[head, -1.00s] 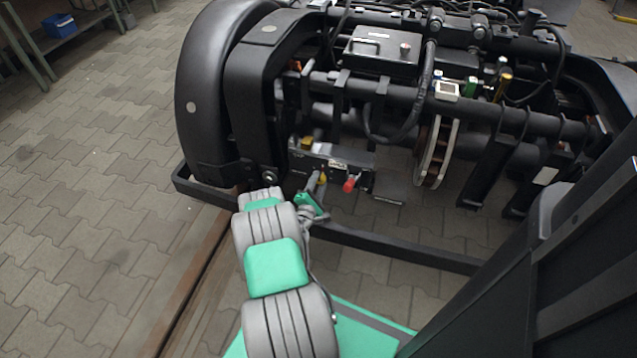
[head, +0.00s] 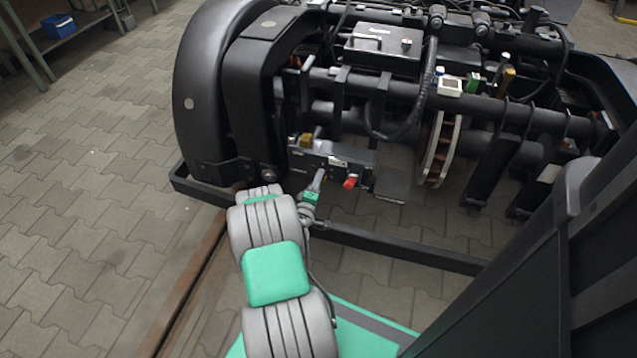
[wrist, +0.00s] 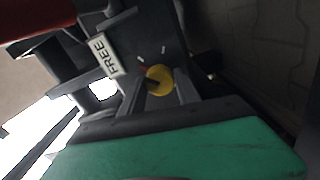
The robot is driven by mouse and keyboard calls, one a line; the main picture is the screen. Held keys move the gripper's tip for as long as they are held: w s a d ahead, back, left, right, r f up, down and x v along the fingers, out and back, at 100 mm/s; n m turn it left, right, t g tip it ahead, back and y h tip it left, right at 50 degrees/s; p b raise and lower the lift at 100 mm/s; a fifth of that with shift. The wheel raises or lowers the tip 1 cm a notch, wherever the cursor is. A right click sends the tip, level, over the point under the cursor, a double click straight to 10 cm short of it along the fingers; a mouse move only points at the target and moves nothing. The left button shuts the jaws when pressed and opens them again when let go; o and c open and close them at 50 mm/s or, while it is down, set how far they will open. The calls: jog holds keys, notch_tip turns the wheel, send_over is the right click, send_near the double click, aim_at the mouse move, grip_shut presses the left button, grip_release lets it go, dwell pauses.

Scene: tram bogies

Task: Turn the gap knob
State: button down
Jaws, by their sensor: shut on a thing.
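The gap knob is a yellow round knob (wrist: 159,80) with a dark slot mark, on the dark face of the control box (head: 330,158) low on the bogie. My gripper (wrist: 160,92) is shut on it, one grey finger on either side, as the wrist view shows. In the head view my gripper (head: 319,178) reaches the box's front and hides most of the knob. White tick marks show on the panel beside the knob in the wrist view. A white label reading "FREE" (wrist: 104,56) is to the left.
A red knob (head: 350,182) sits close to the right of my gripper. A brass-coloured block (head: 306,140) is on top of the box. A black frame rail (head: 400,249) runs below, and a brake disc (head: 440,150) stands to the right. Paved floor is clear at left.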

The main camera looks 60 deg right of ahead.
jog(key=shift+m+b, duration=0.45)
jog(key=shift+m, duration=1.15)
jog(key=c, duration=0.9)
grip_release()
jog(key=a, duration=0.2)
jog(key=a+p, duration=0.1)
jog(key=a, duration=0.1)
jog(key=s+a+p, duration=0.1)
jog(key=a, duration=0.1)
jog(key=shift+a+r, duration=0.15)
jog(key=shift+a, duration=0.25)
jog(key=shift+s+a, duration=0.15)
jog(key=shift+a, duration=0.3)
